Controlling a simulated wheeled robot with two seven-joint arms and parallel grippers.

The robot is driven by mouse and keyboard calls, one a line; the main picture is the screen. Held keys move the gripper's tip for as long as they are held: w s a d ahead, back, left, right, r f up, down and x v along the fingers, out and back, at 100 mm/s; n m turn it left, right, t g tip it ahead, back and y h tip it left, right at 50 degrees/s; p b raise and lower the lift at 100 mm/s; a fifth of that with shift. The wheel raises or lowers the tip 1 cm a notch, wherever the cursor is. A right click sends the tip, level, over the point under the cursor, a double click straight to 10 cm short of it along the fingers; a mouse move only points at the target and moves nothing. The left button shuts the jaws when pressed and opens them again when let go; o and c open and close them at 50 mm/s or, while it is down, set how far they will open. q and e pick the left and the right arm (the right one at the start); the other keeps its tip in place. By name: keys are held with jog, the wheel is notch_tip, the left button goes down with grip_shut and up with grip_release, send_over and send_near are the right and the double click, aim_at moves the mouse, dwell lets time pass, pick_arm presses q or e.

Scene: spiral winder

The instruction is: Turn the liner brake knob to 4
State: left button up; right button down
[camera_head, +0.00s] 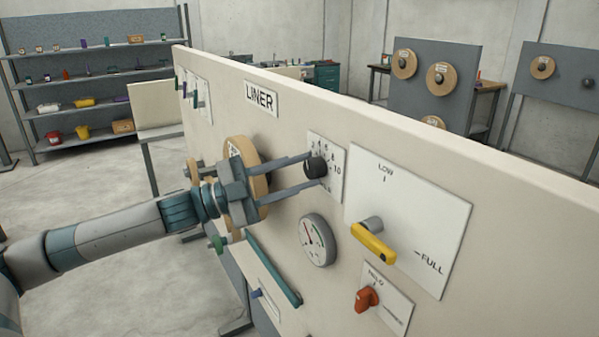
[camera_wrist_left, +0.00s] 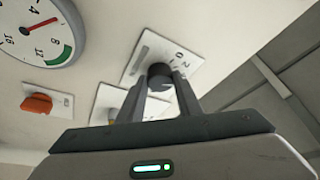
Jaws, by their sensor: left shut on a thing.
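The liner brake knob (camera_head: 315,167) is a small black round knob on a white numbered plate (camera_head: 337,172) on the cream panel, below the LINER sign (camera_head: 261,97). My left gripper (camera_head: 311,168) has its two long fingers on either side of the knob and is shut on it. In the left wrist view the knob (camera_wrist_left: 160,75) sits between the fingertips (camera_wrist_left: 160,84). I cannot tell which number the knob points to. My right gripper is not in view.
A round gauge (camera_head: 318,240) sits just below the knob. A yellow lever (camera_head: 373,243) on a LOW–FULL plate and a red knob (camera_head: 366,299) stand to the right. A tan roll (camera_head: 247,170) is behind my left gripper. Shelves (camera_head: 95,85) stand far left.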

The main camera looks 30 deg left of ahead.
pick_arm(q)
jog(key=shift+r+m+g, duration=0.1)
jog(key=shift+m+g, duration=0.2)
jog(key=shift+m, duration=0.4)
jog(key=shift+p, duration=0.3)
jog(key=o, duration=1)
jog(key=shift+o, duration=0.2)
